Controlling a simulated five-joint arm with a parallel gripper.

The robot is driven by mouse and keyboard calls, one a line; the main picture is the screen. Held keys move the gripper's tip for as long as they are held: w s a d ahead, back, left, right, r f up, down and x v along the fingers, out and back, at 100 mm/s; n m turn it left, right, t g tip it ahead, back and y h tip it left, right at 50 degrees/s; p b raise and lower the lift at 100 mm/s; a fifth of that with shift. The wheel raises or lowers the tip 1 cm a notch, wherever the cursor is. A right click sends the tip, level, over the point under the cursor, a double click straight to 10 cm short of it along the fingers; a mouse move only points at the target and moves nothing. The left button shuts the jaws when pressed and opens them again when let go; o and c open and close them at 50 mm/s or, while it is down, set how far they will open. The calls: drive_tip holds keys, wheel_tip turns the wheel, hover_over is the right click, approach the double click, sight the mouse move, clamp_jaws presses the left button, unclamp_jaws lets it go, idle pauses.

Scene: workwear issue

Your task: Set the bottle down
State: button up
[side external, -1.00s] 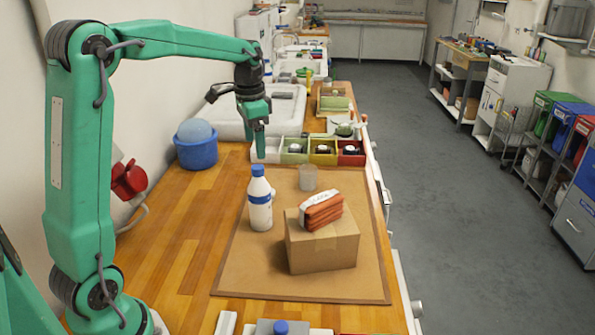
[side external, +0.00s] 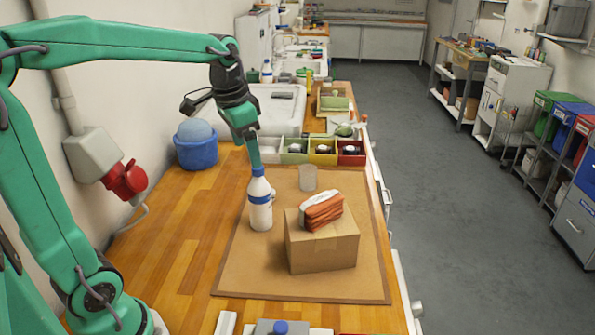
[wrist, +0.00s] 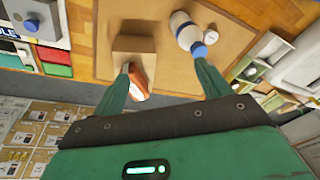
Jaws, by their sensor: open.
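The white bottle (side external: 261,213) with a blue band stands upright on the brown mat (side external: 330,288), left of a cardboard box. In the wrist view the bottle (wrist: 183,28) shows at the top, its blue cap pointing toward my right finger. My gripper (side external: 255,160) is open and points down at the bottle's top, where a finger partly covers the cap. In the wrist view my gripper (wrist: 165,66) has its two fingers wide apart with nothing held between them. The right fingertip is close to the cap; I cannot tell if they touch.
The cardboard box (side external: 322,250) carries an orange-brown folded bundle (side external: 323,213) with a white band. A translucent cup (side external: 308,178) stands behind the bottle. A row of coloured bins (side external: 322,150) and a blue bucket (side external: 196,150) stand farther back. The wooden bench left of the mat is clear.

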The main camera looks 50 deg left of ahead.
drive_tip(key=s+d+f+n+t, duration=0.2)
drive_tip(key=s+d, duration=0.5)
drive_tip(key=s, duration=0.6)
drive_tip(key=shift+d+f+t, duration=0.3)
drive_tip(key=shift+f+t, duration=0.25)
drive_tip(key=shift+t, duration=0.05)
drive_tip(key=shift+s, duration=0.1)
